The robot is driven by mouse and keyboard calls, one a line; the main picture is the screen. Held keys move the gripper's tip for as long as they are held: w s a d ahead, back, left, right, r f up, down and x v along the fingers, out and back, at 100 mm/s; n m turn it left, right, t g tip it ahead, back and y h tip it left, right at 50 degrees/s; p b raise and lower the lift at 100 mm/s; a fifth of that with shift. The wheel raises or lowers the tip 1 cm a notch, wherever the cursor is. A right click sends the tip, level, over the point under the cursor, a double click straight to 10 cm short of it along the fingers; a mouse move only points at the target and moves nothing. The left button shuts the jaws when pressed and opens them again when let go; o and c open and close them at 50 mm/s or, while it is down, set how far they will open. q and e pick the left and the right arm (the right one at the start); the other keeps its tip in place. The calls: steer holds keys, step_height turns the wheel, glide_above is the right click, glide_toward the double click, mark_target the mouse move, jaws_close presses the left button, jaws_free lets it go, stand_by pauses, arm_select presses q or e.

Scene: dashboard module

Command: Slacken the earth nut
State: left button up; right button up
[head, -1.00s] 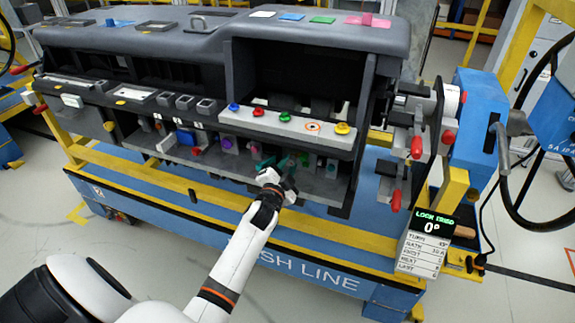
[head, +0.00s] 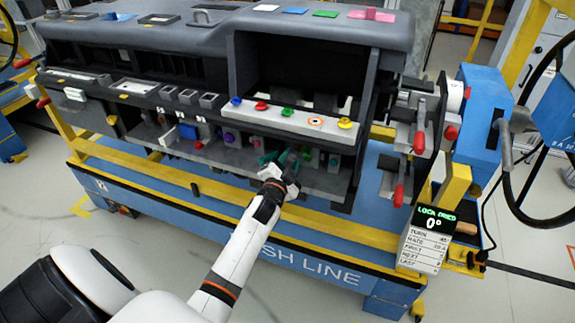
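The dashboard module (head: 150,38) lies across a blue and yellow stand, its open bays facing me. I cannot pick out the earth nut for certain among the small coloured parts in the lower bay. My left gripper (head: 280,158) reaches into the front of that bay, with its white body at the lower ledge. Two teal finger-like parts stand apart ahead of it, and I see nothing clearly held between them. The gripper hides part of the bay behind it. A small display (head: 436,219) at the right reads "LOCK" and 0°. My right gripper is out of view.
A grey strip (head: 285,119) with blue, red, green and yellow knobs overhangs the lower bay. Purple (head: 229,138) and pink (head: 314,157) parts sit beside the gripper. Red-handled clamps (head: 398,195) stand at the right end. A yellow rail (head: 330,222) runs below the bay.

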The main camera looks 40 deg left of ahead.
arm_select(q)
steer(key=v, duration=1.2)
steer(key=shift+b, duration=0.4)
steer(key=shift+a, duration=0.1)
steer(key=s+d+f+n+g+h, duration=0.1)
steer(key=s+d+f+g, duration=0.2)
steer(key=f, duration=0.7)
steer(key=s+d+f+g+h, duration=0.2)
steer(key=s+f, duration=0.1)
steer(key=f, duration=0.7)
steer(key=s+d+f+n+g+h, duration=0.1)
steer(key=s+d+f+g, duration=0.2)
steer(key=f, duration=0.7)
steer(key=s+d+f+g, duration=0.1)
steer(key=s+f+g, duration=0.2)
steer(key=s+f, duration=0.3)
steer(key=s+d+f+n+g, duration=0.1)
steer(key=s+f, duration=0.5)
steer(key=s, duration=0.9)
steer(key=s+d+f+n+g+p, duration=0.1)
steer(key=s+f+g, duration=0.3)
steer(key=s+f, duration=0.3)
steer(key=s, duration=0.4)
steer(key=shift+g+h, duration=0.3)
steer(key=shift+h, duration=0.1)
steer(key=shift+s+d, duration=0.1)
steer(key=shift+s, duration=0.05)
